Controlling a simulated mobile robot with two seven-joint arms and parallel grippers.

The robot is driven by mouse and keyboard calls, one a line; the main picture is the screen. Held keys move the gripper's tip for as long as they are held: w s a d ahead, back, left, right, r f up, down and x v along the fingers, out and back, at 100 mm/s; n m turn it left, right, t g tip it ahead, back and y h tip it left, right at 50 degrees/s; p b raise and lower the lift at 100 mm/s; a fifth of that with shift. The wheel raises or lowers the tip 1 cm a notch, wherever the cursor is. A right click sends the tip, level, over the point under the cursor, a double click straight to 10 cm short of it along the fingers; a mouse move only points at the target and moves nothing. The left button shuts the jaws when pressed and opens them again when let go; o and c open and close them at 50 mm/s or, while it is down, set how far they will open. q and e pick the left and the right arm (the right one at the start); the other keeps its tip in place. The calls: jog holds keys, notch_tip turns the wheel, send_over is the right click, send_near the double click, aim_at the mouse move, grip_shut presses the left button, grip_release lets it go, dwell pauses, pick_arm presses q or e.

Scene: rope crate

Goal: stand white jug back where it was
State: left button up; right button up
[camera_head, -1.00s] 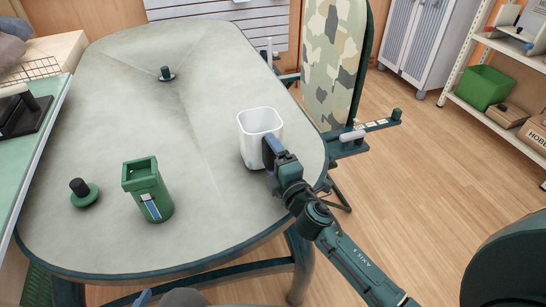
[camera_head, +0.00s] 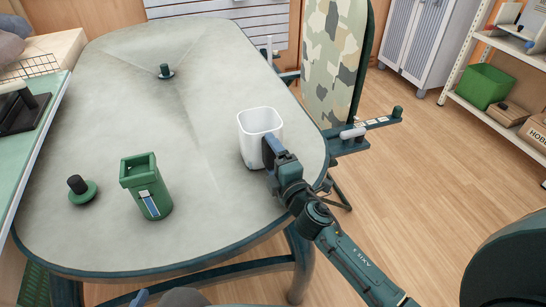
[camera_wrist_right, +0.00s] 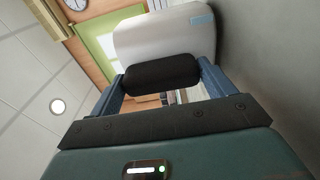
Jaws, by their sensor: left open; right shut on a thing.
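The white jug (camera_head: 252,140) stands upright at the right side of the grey table, near its edge. In the right wrist view its white body (camera_wrist_right: 165,40) fills the top, with a small blue label. My right gripper (camera_head: 270,153) is shut on the jug's black handle (camera_wrist_right: 163,75), which lies between the two blue fingers in the wrist view (camera_wrist_right: 160,82). The jug's base is at or just above the tabletop; I cannot tell if it touches. Of my left gripper (camera_head: 140,298) only a blue tip shows at the bottom edge, away from the jug.
On the table (camera_head: 190,225) stand a green square container (camera_head: 148,188), a green-based black knob (camera_head: 80,190) and another small knobbed piece (camera_head: 166,72) further back. The table's middle is clear. A camouflage board (camera_head: 330,60) stands beyond its right edge.

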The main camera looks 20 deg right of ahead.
pick_arm(q)
jog(key=shift+f+b, duration=0.3)
pick_arm(e)
jog(key=shift+f, duration=0.1)
jog(key=o, duration=1)
jog(key=shift+o, duration=0.5)
jog(key=shift+f, duration=0.3)
jog(key=shift+r, duration=0.1)
jog(key=shift+s+d, duration=0.1)
jog(key=shift+s, duration=0.8)
pick_arm(q)
jog(key=shift+s+a+r+t+b, duration=0.3)
jog(key=shift+a+r+t+b, duration=0.2)
jog(key=shift+r+b, duration=0.25)
pick_arm(e)
jog(key=s+d, duration=0.1)
jog(key=s, duration=1)
jog(key=shift+s+d, duration=0.2)
jog(key=shift+d, duration=0.05)
